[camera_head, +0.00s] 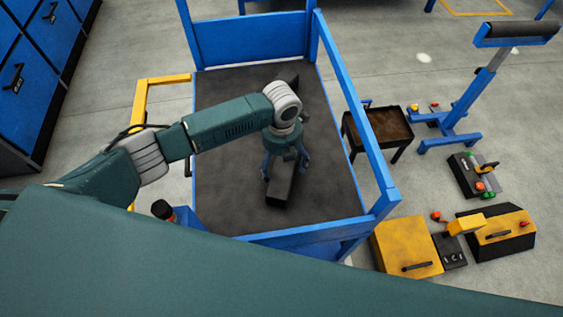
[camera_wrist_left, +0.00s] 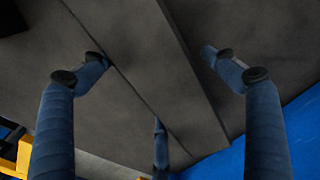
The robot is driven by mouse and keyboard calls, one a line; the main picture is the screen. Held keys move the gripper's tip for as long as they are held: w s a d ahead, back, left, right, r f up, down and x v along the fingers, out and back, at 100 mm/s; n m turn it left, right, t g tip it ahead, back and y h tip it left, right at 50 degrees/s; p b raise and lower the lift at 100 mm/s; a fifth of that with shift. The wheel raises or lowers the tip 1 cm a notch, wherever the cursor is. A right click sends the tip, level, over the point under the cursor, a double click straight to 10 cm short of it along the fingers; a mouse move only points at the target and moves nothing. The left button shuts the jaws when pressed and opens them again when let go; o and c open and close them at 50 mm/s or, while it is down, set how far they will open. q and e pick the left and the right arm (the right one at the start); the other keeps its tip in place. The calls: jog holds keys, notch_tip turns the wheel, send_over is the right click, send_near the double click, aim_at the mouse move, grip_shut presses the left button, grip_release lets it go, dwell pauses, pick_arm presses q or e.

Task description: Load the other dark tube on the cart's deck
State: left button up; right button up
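A dark tube (camera_head: 279,190) with a square-looking section lies on the dark deck (camera_head: 230,205) of the blue cart. My left gripper (camera_head: 285,172) is over it, fingers pointing down, and hides its middle. In the left wrist view the tube (camera_wrist_left: 150,70) runs diagonally between the spread fingers of the gripper (camera_wrist_left: 158,62). The fingers are open; a gap shows on the right side, while the left fingertip is close to the tube's edge. A dark piece shows beyond the wrist near the deck's far end; I cannot tell if it is the same tube. My right gripper is not in view.
Blue rails (camera_head: 345,85) border the cart. A yellow frame (camera_head: 143,105) stands at its left. A brown tray table (camera_head: 385,127), a blue stand (camera_head: 460,105) and yellow-and-black equipment (camera_head: 405,245) are on the right. The deck's left part is bare.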

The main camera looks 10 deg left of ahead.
pick_arm(q)
notch_tip(320, 180, up, 12)
jog(key=shift+r, duration=0.15)
dwell(0.5)
dwell(0.4)
